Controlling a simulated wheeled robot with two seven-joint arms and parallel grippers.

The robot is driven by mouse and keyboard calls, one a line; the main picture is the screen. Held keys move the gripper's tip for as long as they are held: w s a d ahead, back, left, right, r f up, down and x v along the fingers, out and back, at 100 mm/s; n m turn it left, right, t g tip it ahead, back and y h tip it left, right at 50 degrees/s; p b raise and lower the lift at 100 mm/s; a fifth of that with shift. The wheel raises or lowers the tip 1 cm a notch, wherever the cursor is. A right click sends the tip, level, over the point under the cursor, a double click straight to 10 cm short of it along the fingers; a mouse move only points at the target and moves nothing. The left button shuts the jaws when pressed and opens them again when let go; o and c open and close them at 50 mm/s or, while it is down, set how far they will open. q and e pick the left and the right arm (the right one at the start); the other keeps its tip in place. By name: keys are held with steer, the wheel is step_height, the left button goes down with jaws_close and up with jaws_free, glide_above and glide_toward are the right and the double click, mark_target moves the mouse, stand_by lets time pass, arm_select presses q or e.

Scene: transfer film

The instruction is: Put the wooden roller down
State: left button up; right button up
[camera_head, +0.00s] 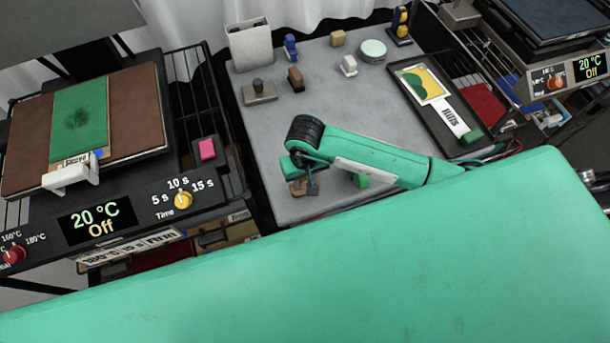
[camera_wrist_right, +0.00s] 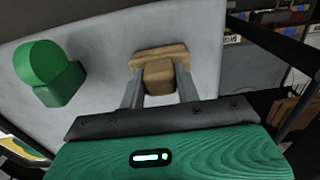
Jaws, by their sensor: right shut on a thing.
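The wooden roller (camera_wrist_right: 160,75) is between the fingers of my right gripper (camera_wrist_right: 158,88) in the right wrist view, with a wider wooden part beyond the fingertips. In the head view the right gripper (camera_head: 305,188) is over the front part of the grey table (camera_head: 330,105), shut on the roller, of which only a small brown piece (camera_head: 297,187) shows. I cannot tell whether the roller touches the table. My left gripper is not in view.
A green rounded object (camera_wrist_right: 45,68) stands on the table beside the roller. Small blocks and stamps, including a brown one (camera_head: 295,79), a metal-based one (camera_head: 259,92) and a round tin (camera_head: 373,51), stand farther back. A black tray (camera_head: 470,118) lies at the right. A press (camera_head: 120,200) is left.

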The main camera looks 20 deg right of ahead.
steer(key=o, duration=0.9)
steer(key=shift+r+p, duration=0.2)
steer(key=shift+p, duration=0.15)
steer(key=shift+r, duration=0.25)
steer(key=shift+r+b, duration=1.7)
steer(key=shift+r, duration=4)
